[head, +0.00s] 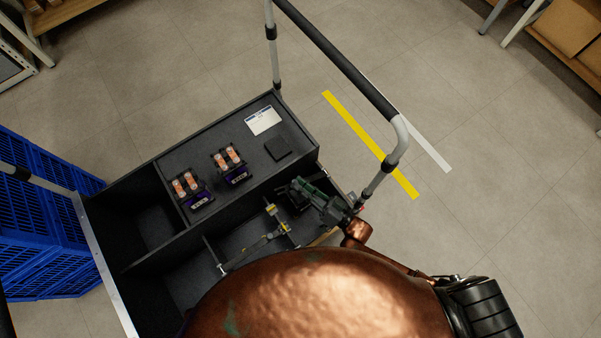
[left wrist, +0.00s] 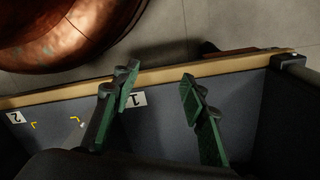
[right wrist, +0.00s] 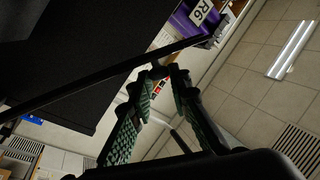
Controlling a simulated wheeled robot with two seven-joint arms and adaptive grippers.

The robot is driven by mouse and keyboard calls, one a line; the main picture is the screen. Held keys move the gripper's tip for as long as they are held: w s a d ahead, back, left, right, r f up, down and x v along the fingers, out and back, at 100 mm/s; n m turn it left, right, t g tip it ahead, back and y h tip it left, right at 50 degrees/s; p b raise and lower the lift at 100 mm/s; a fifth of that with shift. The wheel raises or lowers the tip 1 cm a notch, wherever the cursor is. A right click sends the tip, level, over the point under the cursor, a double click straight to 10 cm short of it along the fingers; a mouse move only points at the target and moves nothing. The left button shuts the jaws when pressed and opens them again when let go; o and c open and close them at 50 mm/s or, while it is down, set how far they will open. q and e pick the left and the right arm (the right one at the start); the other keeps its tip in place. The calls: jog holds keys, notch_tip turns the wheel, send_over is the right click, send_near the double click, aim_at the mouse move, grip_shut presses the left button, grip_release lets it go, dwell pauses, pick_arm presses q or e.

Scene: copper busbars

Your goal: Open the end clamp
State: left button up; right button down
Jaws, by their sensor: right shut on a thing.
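A grey metal bar (head: 250,249) with yellow fittings (head: 271,209) lies across the front compartments of the black cart; it looks like a clamp, but I cannot tell which part is the end clamp. My right gripper (head: 300,188) is just right of the upper yellow fitting. In the right wrist view its green fingers (right wrist: 158,76) close on a small dark part, mostly hidden between the tips.
Two purple-based holders with orange parts (head: 229,160) (head: 187,186), a white card (head: 263,121) and a dark square pad (head: 278,148) are on the cart's back panel. A cart handle (head: 345,65) rises behind. Blue crates (head: 35,225) stand at the left. A copper surface covers the front.

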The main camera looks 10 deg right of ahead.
pick_arm(q)
jog(key=shift+d+r, duration=0.1)
jog(key=shift+c, duration=0.8)
jog(key=d+r+m, duration=0.2)
jog(key=r, duration=0.1)
jog(key=w+d+r+m, duration=0.1)
jog(key=d+r+m, duration=0.1)
jog(key=d+r, duration=0.1)
jog(key=d+r+m+h, duration=0.1)
jog(key=d+r+m, duration=0.1)
jog(key=d+r, duration=0.1)
jog(key=shift+w+r+m, duration=0.15)
jog(key=shift+w+m, duration=0.05)
jog(key=shift+m, duration=0.1)
grip_shut()
jog(key=w+d+r+n+t+h, duration=0.1)
jog(key=w+d+r+n+h, duration=0.25)
jog(key=w+d+n, duration=0.45)
jog(key=w+d+r+n+t+h, duration=0.1)
jog(key=w+d+r+n+h, duration=0.35)
jog(key=w, duration=0.55)
jog(key=w+r+n+t+h, duration=0.4)
jog(key=w+n, duration=0.8)
jog(key=n, duration=0.5)
jog(key=w+d, duration=0.4)
jog(key=d, duration=0.6)
jog(key=shift+d+f, duration=0.25)
